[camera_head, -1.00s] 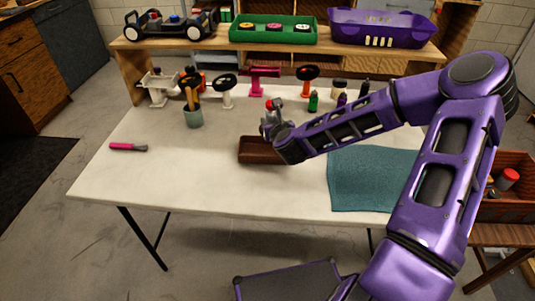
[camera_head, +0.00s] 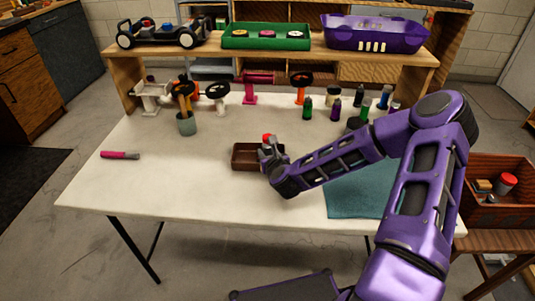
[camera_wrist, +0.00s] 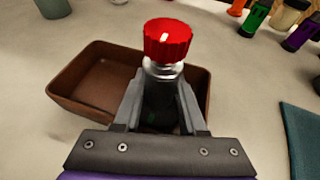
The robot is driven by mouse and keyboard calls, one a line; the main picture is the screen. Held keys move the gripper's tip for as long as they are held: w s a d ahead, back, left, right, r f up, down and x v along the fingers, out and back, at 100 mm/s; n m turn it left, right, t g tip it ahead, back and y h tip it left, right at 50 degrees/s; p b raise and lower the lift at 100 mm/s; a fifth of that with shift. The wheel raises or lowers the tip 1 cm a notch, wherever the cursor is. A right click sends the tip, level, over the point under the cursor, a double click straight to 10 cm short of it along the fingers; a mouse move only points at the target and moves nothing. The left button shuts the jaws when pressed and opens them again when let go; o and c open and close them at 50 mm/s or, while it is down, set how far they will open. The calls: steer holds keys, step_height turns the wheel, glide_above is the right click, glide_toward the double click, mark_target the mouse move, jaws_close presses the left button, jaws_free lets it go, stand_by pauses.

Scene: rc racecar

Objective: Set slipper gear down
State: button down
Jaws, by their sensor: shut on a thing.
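My gripper (camera_wrist: 160,115) is shut on the slipper gear (camera_wrist: 167,42), a piece with a ribbed red knob, a silver collar and a dark lower body between the fingers. Its lower end is hidden by the fingers. The red knob also shows in the head view (camera_head: 267,138). A shallow brown tray (camera_wrist: 75,98) lies behind and left of the fingers in the wrist view; its visible floor is empty. In the head view my gripper (camera_head: 268,152) is at the right part of the tray (camera_head: 240,164). I cannot tell whether the piece touches the tray.
A teal mat (camera_head: 350,196) lies to the right. Several small bottles (camera_head: 335,109) stand at the back right. A shelf above holds a green tray (camera_head: 266,43). The front table area is clear.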

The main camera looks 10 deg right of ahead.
steer(key=shift+f, duration=0.1)
steer(key=shift+c, duration=2.3)
jaws_free()
steer(key=shift+r, duration=0.25)
steer(key=p+v, duration=0.1)
steer(key=v, duration=1.1)
steer(key=shift+f, duration=0.1)
